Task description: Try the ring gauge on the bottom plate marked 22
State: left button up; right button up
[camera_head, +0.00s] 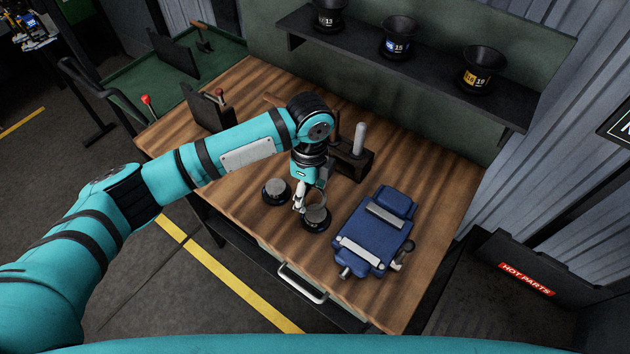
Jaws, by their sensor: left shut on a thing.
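My left gripper (300,207) points down over the wooden bench (225,205), shut on what looks like a thin grey ring gauge (318,209). The ring is at the top of a dark round plate (316,225) near the bench's front edge. I cannot tell whether the ring rests on this plate, fits around it or hangs just above. A second dark round plate (276,192) with a grey top lies just left of the gripper. No number is legible on either plate. The gripper hides part of the ring. My right gripper is not in view.
A blue clamp-like fixture (374,231) lies right of the plates. A shelf (420,72) holds funnel-shaped moulds marked 13, 15 and 19. The bench's right back is clear.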

aim_at(314, 215)
pick_arm(q)
jog(key=shift+w+d+f+m+b, duration=0.1)
jog(key=shift+d+f+m+b, duration=0.4)
jog(key=shift+f+m+b, duration=0.35)
notch_tip(314, 215, down, 3)
jog(key=b, duration=0.3)
jog(key=shift+f, duration=0.1)
jog(key=shift+f+b, duration=0.45)
jog(key=shift+f, duration=0.05)
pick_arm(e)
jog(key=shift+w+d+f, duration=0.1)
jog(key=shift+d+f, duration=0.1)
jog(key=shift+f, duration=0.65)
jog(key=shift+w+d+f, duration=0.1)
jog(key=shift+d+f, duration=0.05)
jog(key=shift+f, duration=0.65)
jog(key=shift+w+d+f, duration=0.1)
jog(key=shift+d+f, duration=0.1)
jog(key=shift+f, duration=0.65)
pick_arm(q)
jog(key=shift+p, duration=0.45)
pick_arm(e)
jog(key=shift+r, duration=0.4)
pick_arm(q)
jog(key=shift+r, duration=0.1)
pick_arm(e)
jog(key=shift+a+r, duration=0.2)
